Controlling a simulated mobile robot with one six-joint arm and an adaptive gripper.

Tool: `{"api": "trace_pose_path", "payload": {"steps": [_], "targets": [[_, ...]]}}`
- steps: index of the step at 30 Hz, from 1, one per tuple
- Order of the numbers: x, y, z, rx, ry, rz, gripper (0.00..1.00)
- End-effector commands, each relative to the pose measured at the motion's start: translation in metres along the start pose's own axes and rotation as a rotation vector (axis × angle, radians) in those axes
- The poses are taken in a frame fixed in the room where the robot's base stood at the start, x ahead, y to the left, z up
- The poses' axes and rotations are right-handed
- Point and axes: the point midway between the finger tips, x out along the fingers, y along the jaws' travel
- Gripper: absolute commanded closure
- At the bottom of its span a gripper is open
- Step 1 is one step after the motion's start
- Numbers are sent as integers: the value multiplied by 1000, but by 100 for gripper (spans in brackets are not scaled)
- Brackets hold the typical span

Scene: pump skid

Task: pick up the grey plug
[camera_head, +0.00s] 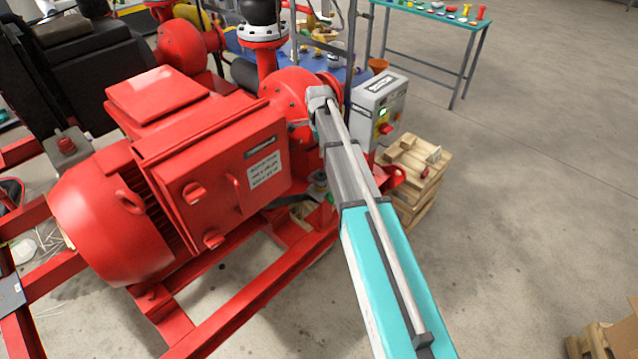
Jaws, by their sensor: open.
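I cannot make out a grey plug anywhere in the head view. My arm (385,265), teal with grey sections, reaches from the bottom edge up to a grey joint in front of the red pump. My gripper cannot be seen; the arm and the machine may hide it. The arm also covers part of the ground and skid behind it.
A red motor and pump skid (215,325) fills the left and middle. A grey control box (378,108) stands right of the arm, near wooden pallets (410,215). A teal table (432,12) with small coloured parts stands behind.

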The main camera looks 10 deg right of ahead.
Motion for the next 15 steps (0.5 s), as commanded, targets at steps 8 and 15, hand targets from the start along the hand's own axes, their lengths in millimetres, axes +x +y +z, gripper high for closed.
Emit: {"api": "trace_pose_path", "payload": {"steps": [8, 15], "targets": [[4, 0, 0, -2, 0, 0, 0], [19, 0, 1, -3, 0, 0, 0]]}}
